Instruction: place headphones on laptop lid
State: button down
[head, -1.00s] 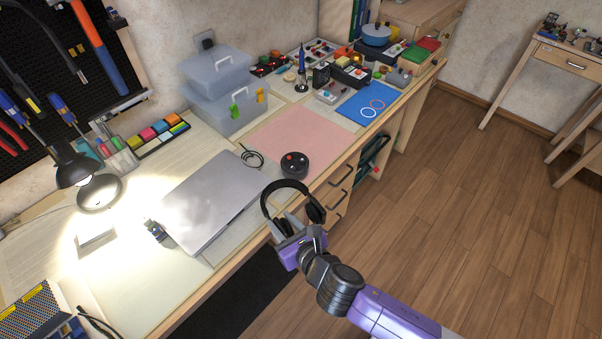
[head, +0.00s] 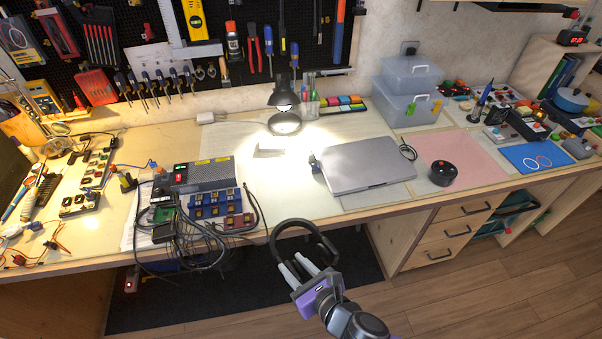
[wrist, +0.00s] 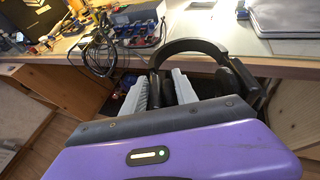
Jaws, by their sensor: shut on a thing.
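My gripper (head: 305,272) is shut on the black headphones (head: 287,224), just in front of the bench's front edge and left of the laptop's near side. The headband arches up beyond the fingers. In the wrist view the headphones (wrist: 190,44) show with an ear cup between the fingers (wrist: 188,88) and the other cup at the right. The closed silver laptop (head: 368,165) lies flat on the bench, lid up and bare. Only a corner of the laptop (wrist: 285,15) shows at the top right of the wrist view.
A metal box with cables (head: 205,175) stands left of the laptop. A lit desk lamp (head: 284,95) stands behind, and a small dark device (head: 315,162) sits by the laptop's left edge. A black round knob (head: 443,173) and pink mat (head: 470,152) lie to its right.

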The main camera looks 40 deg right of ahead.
aim_at(364, 161)
jog(key=l+u, duration=0.9)
jog(key=l, duration=0.25)
jog(key=k+l+u, duration=0.15)
jog(key=l+u, duration=0.35)
